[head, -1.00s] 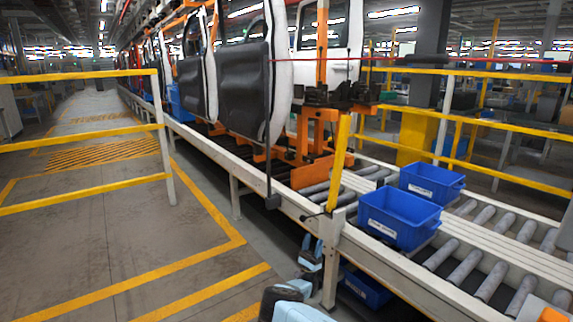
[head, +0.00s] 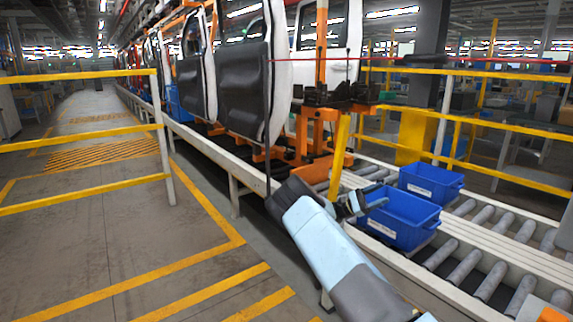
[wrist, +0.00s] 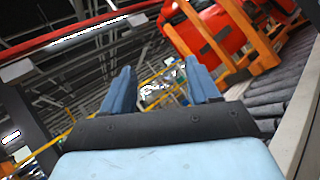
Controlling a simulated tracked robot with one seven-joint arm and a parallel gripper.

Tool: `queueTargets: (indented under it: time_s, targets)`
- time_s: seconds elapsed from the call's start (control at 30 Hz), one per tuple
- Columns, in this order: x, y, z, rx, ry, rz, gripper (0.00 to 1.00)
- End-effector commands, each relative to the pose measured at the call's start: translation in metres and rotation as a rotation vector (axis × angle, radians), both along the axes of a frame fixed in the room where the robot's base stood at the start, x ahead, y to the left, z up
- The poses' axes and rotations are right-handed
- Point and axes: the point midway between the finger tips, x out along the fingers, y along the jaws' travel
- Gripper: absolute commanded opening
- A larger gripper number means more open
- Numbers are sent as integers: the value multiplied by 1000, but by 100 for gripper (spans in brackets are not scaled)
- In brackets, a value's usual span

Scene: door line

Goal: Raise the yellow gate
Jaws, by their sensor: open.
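The yellow gate (head: 339,150) appears as a narrow yellow bar at the near edge of the roller conveyor in the head view. It stands nearly upright, leaning slightly right at the top. Its lower end is hidden behind my arm and gripper. My gripper (head: 374,201) is open and empty, in front of the bar's lower part and overlapping the near blue bin in the picture. I cannot tell whether it touches the bar. In the wrist view, the blue fingers of my gripper (wrist: 162,88) are spread apart with nothing held between them. I cannot make out the gate there.
The near blue bin (head: 400,222) and another blue bin (head: 432,181) sit on the rollers. Car doors (head: 250,80) and an orange carrier (head: 318,135) stand behind. A yellow railing (head: 90,132) is at left, with clear floor (head: 100,250) beside it.

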Motion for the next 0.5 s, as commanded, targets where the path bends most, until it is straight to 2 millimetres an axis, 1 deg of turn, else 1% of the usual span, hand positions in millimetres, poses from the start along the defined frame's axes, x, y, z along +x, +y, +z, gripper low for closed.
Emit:
queueTargets:
  time_s: [0.03, 0.2, 0.4, 0.5]
  targets:
    - [-8, -11, 11, 49, -23, -22, 61]
    - [-33, -40, 33, 209, -92, -76, 61]
    - [-67, -64, 54, 392, -182, -131, 61]
    - [-83, -73, 63, 481, -230, -153, 61]
